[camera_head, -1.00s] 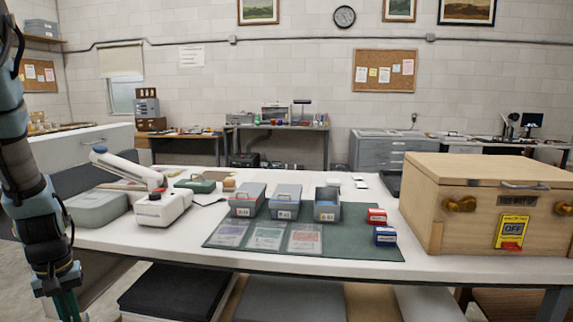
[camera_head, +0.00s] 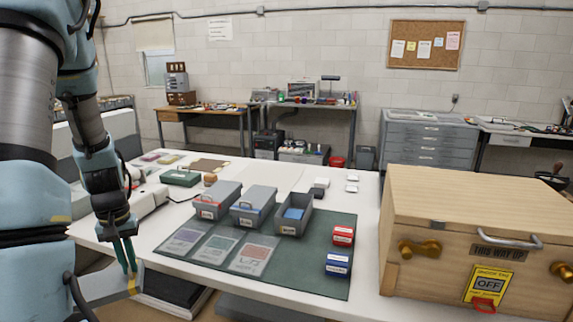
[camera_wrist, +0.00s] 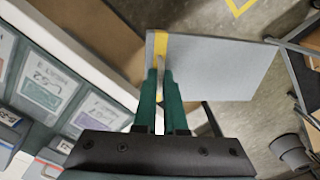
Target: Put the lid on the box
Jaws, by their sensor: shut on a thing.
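My gripper (camera_head: 130,270) is at the lower left of the head view, in front of the white table's near edge. It is shut on a flat grey lid (camera_head: 98,287) with a yellow band, which shows larger in the wrist view (camera_wrist: 215,70). The fingers (camera_wrist: 160,90) pinch the lid at the yellow band. Three grey boxes stand in a row on a green mat. The right one, an open box (camera_head: 292,230), has something blue inside.
The green mat (camera_head: 315,270) also bears several flat cards, a red block (camera_head: 343,236) and a blue block (camera_head: 338,264). A large wooden crate (camera_head: 420,215) stands at the right. A green case (camera_head: 181,178) lies behind on the white table (camera_head: 350,190).

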